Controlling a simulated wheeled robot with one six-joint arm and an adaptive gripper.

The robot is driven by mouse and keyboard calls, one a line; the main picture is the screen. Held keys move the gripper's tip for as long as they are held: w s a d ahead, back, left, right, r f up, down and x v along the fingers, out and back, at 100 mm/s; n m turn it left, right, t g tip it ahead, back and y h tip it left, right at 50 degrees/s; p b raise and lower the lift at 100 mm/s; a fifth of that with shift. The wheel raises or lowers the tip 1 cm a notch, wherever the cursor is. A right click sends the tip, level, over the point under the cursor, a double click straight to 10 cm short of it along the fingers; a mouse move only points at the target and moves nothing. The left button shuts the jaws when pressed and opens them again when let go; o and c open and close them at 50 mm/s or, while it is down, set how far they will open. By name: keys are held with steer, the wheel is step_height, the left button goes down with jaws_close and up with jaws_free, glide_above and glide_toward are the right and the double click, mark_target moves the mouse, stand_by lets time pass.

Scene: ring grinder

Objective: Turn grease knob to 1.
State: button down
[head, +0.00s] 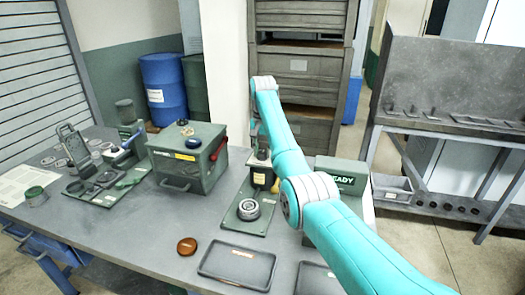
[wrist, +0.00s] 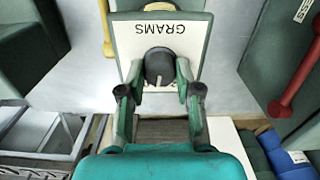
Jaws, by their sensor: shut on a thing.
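In the wrist view a dark round knob (wrist: 158,62) sits on a pale panel (wrist: 125,42) with a green edge. The panel reads "GRAMS" upside down. My gripper (wrist: 160,76) is shut on the knob, one finger on each side. A small pale mark shows on the knob's near side. No dial numbers can be read, so its setting cannot be told. In the head view the grease unit (head: 261,168) stands on a green plate, partly behind my arm; the knob and fingertips cannot be made out there.
A green box (head: 190,160) with a red handle (head: 218,148) stands left of the unit. A green "READY" box (head: 345,178) stands to its right. A ring part (head: 249,209) sits in front. A yellow lever (wrist: 105,28) is close beside the panel.

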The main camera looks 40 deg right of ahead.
steer(key=n, duration=1.3)
steer(key=shift+n, duration=0.5)
steer(key=c, duration=0.8)
jaws_free()
